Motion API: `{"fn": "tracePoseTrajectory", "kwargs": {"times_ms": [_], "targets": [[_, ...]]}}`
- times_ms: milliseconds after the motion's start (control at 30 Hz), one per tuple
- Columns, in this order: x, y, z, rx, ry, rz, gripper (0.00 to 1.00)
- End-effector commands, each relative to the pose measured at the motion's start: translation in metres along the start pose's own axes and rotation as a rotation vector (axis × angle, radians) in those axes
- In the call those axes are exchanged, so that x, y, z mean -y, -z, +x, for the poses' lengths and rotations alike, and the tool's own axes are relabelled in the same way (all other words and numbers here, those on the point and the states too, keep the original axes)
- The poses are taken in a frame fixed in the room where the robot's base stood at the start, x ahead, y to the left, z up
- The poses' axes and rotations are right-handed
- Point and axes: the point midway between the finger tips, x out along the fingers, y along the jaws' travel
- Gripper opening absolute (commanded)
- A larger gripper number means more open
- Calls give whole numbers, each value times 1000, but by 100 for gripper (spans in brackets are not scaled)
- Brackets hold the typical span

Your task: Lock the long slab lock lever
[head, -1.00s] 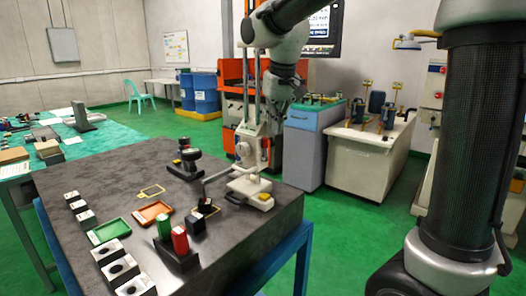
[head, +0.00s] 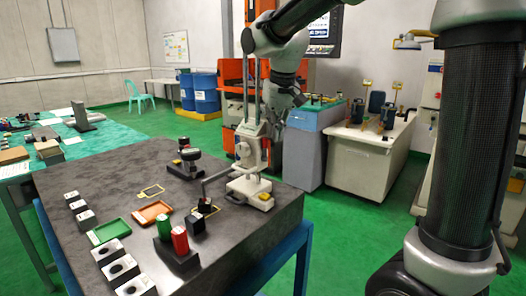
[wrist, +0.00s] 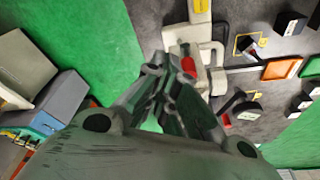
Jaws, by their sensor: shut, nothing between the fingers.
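A white height gauge (head: 248,187) stands on the dark slab (head: 120,180) at its far right, with two upright rods and a round knob (head: 242,150). In the wrist view its white body (wrist: 197,42) lies just beyond my fingers. A small red part (wrist: 188,64) shows on the gauge there, close to the fingertips. I cannot tell for certain which part is the lock lever. My gripper (wrist: 172,72) is shut and empty, beside the gauge; contact cannot be made out. In the head view my gripper (head: 272,122) points down behind the gauge, its tips partly hidden.
On the slab are a green tray (head: 108,231), an orange tray (head: 151,212), red (head: 180,240) and green (head: 163,227) cylinders, and several blocks. A blue-grey cabinet (head: 307,152) and a white bench (head: 362,155) stand behind.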

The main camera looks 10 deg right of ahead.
Motion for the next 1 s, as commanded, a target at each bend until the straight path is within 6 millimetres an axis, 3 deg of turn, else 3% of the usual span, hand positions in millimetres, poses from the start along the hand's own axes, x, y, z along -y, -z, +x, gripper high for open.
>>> {"fn": "tracePoseTrajectory", "kwargs": {"times_ms": [467, 1000], "targets": [[1, -2, 2, 1, 1, 0, 0], [21, -14, 3, 7, 2, -2, 0]]}}
